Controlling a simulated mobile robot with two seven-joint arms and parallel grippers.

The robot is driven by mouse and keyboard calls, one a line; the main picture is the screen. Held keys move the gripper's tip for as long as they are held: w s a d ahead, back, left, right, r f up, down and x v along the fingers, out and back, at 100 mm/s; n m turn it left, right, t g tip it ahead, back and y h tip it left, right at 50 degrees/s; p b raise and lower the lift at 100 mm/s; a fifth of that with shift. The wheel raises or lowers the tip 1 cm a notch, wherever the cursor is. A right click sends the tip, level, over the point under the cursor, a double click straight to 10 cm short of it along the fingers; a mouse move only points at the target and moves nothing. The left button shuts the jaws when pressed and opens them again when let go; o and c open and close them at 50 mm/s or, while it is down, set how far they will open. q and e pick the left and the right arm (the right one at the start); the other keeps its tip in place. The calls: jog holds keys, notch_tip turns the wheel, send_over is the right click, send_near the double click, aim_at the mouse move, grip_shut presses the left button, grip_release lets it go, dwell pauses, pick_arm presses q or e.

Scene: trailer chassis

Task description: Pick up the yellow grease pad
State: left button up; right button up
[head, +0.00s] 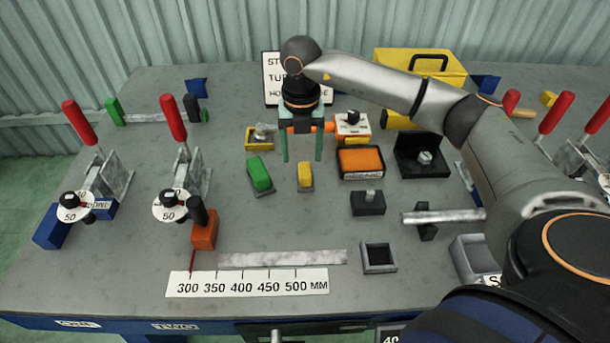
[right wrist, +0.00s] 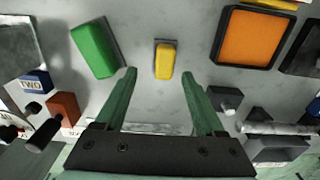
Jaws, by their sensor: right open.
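The yellow grease pad (head: 305,175) is a small upright-looking block on a thin base on the grey table. It also shows in the right wrist view (right wrist: 164,61), just beyond and between the fingertips. My right gripper (head: 302,158) points down with its two green fingers spread apart. It is empty, and its fingertips appear close behind the pad in the head view. In the right wrist view (right wrist: 158,74) nothing lies between the fingers. My left gripper is not in view.
A green pad (head: 260,175) stands close left of the yellow one. An orange-filled black tray (head: 360,161) is to the right, with a dark block (head: 368,202) in front of it. Red-handled clamps (head: 178,150) stand at left.

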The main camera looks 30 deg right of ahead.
aim_at(305, 168)
jog(key=f, duration=0.5)
jog(key=shift+s+d+f, duration=0.2)
jog(key=shift+d+f, duration=0.15)
jog(key=shift+f, duration=0.05)
grip_shut()
dwell(0.4)
